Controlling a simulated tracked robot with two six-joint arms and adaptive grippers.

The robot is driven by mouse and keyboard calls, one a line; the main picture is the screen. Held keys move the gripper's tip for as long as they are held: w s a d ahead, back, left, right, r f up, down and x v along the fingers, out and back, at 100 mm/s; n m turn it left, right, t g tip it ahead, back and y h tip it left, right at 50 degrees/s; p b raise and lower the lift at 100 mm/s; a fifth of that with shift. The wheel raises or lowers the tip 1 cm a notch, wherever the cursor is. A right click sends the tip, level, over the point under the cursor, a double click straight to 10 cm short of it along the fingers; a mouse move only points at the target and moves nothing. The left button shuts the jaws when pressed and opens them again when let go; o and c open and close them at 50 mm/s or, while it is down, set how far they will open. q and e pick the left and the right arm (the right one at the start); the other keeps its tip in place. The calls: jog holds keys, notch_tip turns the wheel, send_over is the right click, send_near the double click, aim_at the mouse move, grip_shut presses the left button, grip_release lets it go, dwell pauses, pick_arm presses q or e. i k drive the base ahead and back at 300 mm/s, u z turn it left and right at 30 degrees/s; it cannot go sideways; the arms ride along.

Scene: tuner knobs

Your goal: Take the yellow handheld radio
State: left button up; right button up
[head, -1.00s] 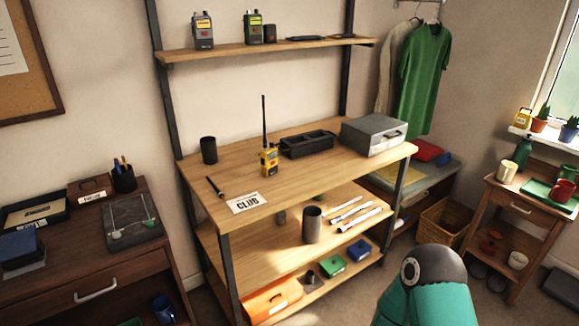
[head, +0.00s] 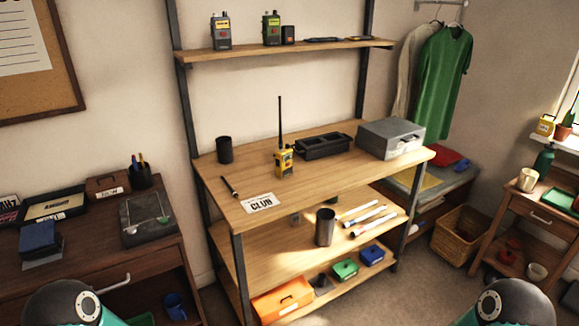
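The yellow handheld radio (head: 284,162) stands upright on the wooden workbench top (head: 330,180), with its long black antenna pointing up. It is left of the black tray-like holder and behind the white CLUB card. Nothing touches it. Neither of my grippers shows in the head view. Only rounded dark and teal parts of my two arms show at the bottom left and bottom right edges, well in front of the bench.
Near the radio are a black holder (head: 323,146), a grey case (head: 391,138), a black cup (head: 224,150), a pen (head: 230,187) and the CLUB card (head: 261,203). An upper shelf (head: 290,55) overhangs the back. The bench's front part is mostly clear.

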aim_at(285, 156)
jog(key=z, duration=0.05)
jog(key=i, duration=1)
jog(key=u, duration=0.05)
